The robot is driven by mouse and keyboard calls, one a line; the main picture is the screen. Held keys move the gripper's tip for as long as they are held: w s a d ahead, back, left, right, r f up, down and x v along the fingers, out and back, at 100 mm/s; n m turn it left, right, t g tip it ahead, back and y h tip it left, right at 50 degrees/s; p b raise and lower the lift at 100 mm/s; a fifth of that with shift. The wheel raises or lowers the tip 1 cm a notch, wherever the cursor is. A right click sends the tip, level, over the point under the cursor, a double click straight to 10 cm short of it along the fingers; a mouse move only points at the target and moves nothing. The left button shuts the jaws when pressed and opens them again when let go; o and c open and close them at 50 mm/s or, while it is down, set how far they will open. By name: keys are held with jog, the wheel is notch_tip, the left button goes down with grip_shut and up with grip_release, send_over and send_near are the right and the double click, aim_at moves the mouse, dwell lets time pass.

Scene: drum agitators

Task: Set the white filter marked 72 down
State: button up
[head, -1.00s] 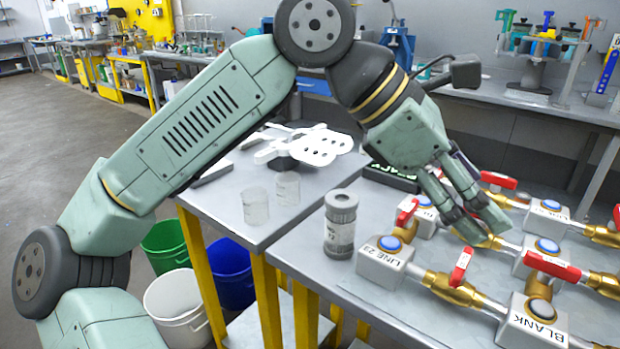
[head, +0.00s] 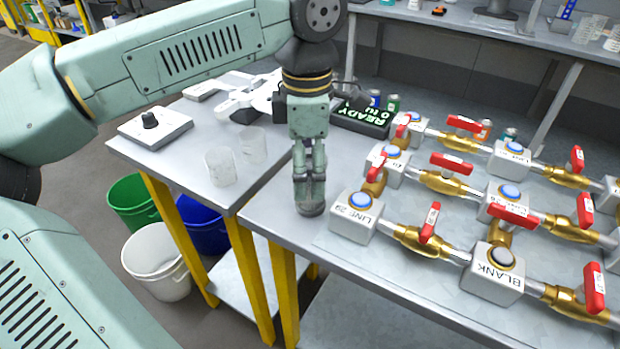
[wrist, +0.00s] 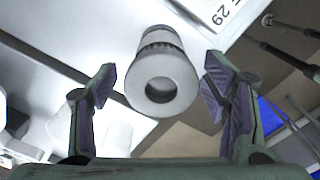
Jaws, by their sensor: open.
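A pale grey-white cylinder (head: 311,208) stands upright on the right-hand table, beside the LINE 29 block. In the head view my gripper (head: 309,178) points down over it and hides most of it. In the wrist view the cylinder (wrist: 160,52) shows a round end with a dark hole, between my two spread fingers (wrist: 160,80). Gaps show on both sides, so the fingers are open and do not visibly touch it. No number 72 is readable on it in these views.
The LINE 29 block (head: 356,216) stands close on the right, with brass valves and red handles beyond. A READY sign (head: 362,118) is behind. Two translucent cups (head: 221,168) stand on the left table (head: 180,165). Buckets (head: 156,258) sit below.

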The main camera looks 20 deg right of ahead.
aim_at(310, 183)
notch_tip(310, 183, down, 4)
jog(key=shift+s+d+p, duration=0.15)
jog(key=shift+p, duration=0.3)
jog(key=shift+c, duration=0.4)
jog(key=c, duration=1.3)
jog(key=shift+r, duration=0.15)
